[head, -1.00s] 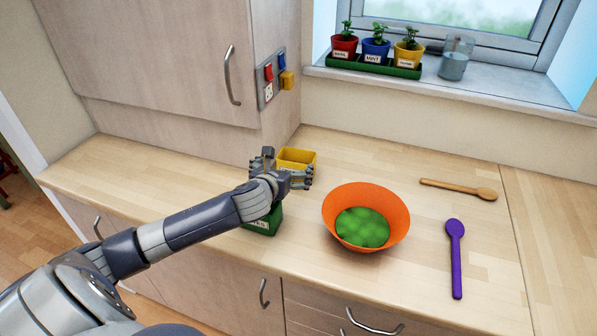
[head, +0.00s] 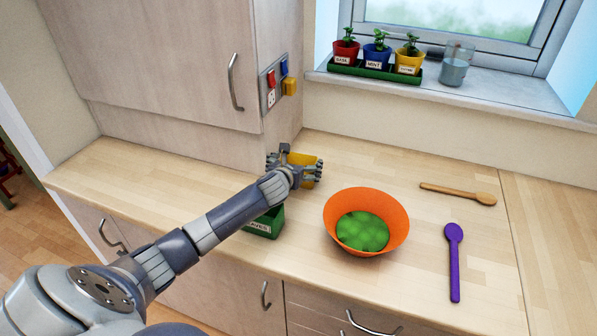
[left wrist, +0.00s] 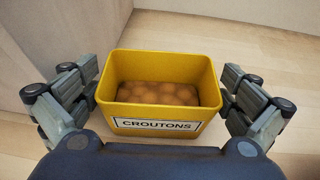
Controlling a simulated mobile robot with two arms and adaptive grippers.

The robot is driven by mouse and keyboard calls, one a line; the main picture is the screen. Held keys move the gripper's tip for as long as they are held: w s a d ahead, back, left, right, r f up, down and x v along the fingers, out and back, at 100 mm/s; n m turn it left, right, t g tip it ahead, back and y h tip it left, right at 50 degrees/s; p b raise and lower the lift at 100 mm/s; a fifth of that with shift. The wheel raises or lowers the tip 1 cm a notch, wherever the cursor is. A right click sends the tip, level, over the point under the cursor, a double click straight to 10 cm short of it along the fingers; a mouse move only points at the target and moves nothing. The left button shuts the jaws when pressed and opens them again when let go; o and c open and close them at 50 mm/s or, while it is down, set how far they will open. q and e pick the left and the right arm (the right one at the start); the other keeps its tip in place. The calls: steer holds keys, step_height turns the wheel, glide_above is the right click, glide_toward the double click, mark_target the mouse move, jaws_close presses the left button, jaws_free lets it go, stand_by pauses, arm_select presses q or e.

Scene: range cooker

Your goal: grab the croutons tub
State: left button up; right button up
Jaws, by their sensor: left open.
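The yellow croutons tub (left wrist: 158,126) stands upright on the worktop in the left wrist view, with brown croutons inside and its label facing my wrist. My left gripper (left wrist: 160,100) is open, with one finger set on each side of the tub. A gap seems to show at both sides near the rim. In the head view the tub (head: 308,162) is partly hidden behind my left gripper (head: 294,166). My right gripper is in neither view.
A green tub (head: 266,222) stands below my left forearm, partly hidden by it. An orange bowl (head: 366,215) with green contents is to the right. A wooden spoon (head: 455,193) and a purple spoon (head: 454,262) lie further right. The wall cabinet (head: 165,65) is behind.

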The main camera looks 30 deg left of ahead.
arm_select(q)
steer(key=shift+w+a+f, duration=0.1)
steer(key=shift+w+f, duration=0.1)
steer(key=shift+w, duration=0.1)
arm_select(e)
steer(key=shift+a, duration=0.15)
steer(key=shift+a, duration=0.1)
arm_select(q)
steer(key=c, duration=0.8)
steer(key=shift+r, duration=0.1)
